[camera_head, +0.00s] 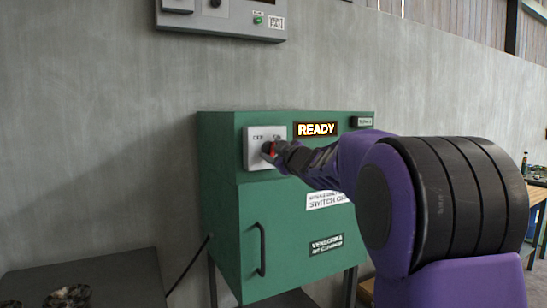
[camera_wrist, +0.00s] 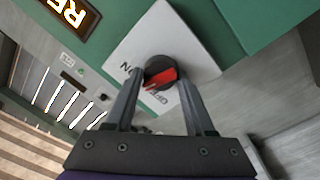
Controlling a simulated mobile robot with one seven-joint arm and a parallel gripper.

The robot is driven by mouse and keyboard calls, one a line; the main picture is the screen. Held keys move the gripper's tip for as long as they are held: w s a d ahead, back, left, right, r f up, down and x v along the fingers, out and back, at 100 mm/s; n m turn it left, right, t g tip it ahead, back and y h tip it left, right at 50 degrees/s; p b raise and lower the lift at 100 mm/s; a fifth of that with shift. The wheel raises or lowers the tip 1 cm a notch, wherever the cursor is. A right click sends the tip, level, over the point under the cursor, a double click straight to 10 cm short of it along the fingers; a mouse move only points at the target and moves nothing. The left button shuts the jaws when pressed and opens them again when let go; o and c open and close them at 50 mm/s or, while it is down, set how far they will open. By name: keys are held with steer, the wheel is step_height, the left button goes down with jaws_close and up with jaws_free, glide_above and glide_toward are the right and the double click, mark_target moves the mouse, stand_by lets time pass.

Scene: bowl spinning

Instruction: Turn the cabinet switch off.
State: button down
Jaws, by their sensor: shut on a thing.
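The green cabinet (camera_head: 280,215) stands against the wall with a white switch plate (camera_head: 250,157) on its upper left front. The plate carries a round black switch knob with a red pointer (camera_wrist: 161,76), and ON and OFF labels (camera_wrist: 155,97). In the wrist view, my gripper (camera_wrist: 160,80) has one finger on each side of the knob and is shut on it. In the head view, my gripper (camera_head: 272,151) reaches the plate from the right and hides most of the knob. I cannot tell exactly which label the pointer faces.
A lit READY sign (camera_head: 316,129) is right of the plate. The cabinet door has a dark handle (camera_head: 262,250). A grey control box (camera_head: 225,17) hangs on the wall above. A dark table (camera_head: 110,275) stands at lower left, and a wooden bench (camera_head: 537,195) at far right.

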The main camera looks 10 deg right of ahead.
steer(key=n+b, duration=0.1)
steer(key=n, duration=0.1)
steer(key=n+b, duration=0.1)
steer(key=n, duration=0.1)
steer(key=n+b, duration=0.1)
steer(key=n, duration=0.1)
steer(key=shift+f+n+y, duration=0.25)
steer(key=shift+n+y, duration=0.15)
steer(key=n+b, duration=0.2)
steer(key=n, duration=0.4)
steer(key=shift+y, duration=0.3)
steer(key=shift+c, duration=1.4)
jaws_free()
steer(key=shift+r, duration=0.1)
steer(key=shift+s+d, duration=0.1)
